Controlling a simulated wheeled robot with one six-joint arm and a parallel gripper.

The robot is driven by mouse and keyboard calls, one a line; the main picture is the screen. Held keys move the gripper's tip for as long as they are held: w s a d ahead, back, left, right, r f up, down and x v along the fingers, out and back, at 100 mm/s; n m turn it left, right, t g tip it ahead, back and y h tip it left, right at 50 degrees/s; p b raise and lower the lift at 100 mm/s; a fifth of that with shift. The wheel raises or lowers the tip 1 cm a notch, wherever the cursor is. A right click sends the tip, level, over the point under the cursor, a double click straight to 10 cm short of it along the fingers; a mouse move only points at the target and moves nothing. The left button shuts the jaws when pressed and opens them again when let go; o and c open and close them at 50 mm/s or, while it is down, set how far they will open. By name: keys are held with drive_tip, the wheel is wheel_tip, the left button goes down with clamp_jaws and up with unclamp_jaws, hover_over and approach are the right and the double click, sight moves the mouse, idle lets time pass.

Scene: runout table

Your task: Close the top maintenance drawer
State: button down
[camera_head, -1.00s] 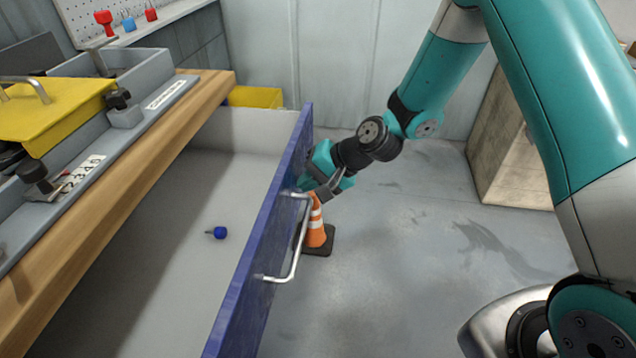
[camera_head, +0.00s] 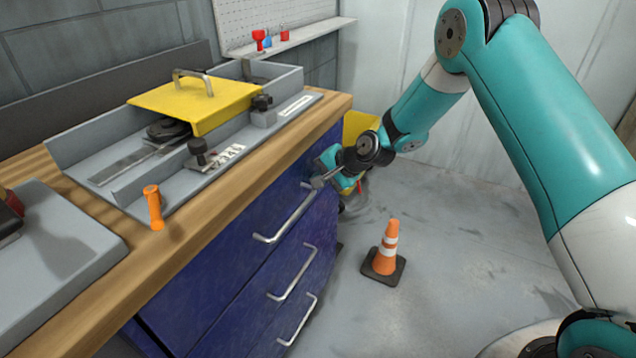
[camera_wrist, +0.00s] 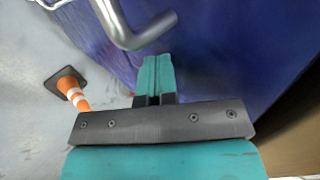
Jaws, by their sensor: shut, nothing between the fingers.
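The top maintenance drawer (camera_head: 245,240) is a blue front with a silver bar handle (camera_head: 290,222), just under the wooden worktop. Its front now sits about flush with the drawers below, and its inside is hidden. My gripper (camera_head: 318,183) is at the far end of this front, near the handle's far end. In the wrist view, my gripper's fingers (camera_wrist: 153,75) are together and empty, pointing at the blue front, with the silver handle (camera_wrist: 135,30) just beyond them. I cannot tell whether the fingertips touch the front.
Two lower drawers with silver handles (camera_head: 292,272) are flush below. An orange and white cone (camera_head: 386,250) stands on the floor to the right. A yellow bin (camera_head: 358,128) is behind my gripper. The worktop (camera_head: 185,235) carries a grey fixture with a yellow cover (camera_head: 195,103) and an orange tool (camera_head: 154,207).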

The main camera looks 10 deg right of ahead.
drive_tip(key=shift+w+a+r, duration=0.1)
drive_tip(key=shift+w+a, duration=0.15)
idle(0.3)
drive_tip(key=s+d+r, duration=0.7)
drive_tip(key=s+d, duration=0.1)
drive_tip(key=d, duration=0.1)
drive_tip(key=s+a+r+n+g+p, duration=0.2)
drive_tip(key=s+a+r+n+p, duration=0.25)
drive_tip(key=s+r, duration=0.4)
drive_tip(key=s+a+r+n+g+p, duration=0.25)
drive_tip(key=s+a+r+n, duration=0.2)
drive_tip(key=s+r, duration=0.4)
drive_tip(key=s+r+n+g+h+p, duration=0.1)
drive_tip(key=s+r+n, duration=0.5)
drive_tip(key=s, duration=0.8)
wheel_tip(320, 180, up, 3)
drive_tip(key=h+p, duration=0.1)
drive_tip(key=p, duration=0.1)
drive_tip(key=shift+s+f+g+h+p, duration=0.2)
drive_tip(key=shift+s+g+h+p, duration=0.1)
drive_tip(key=shift+s+g+h, duration=0.1)
drive_tip(key=shift+a, duration=0.1)
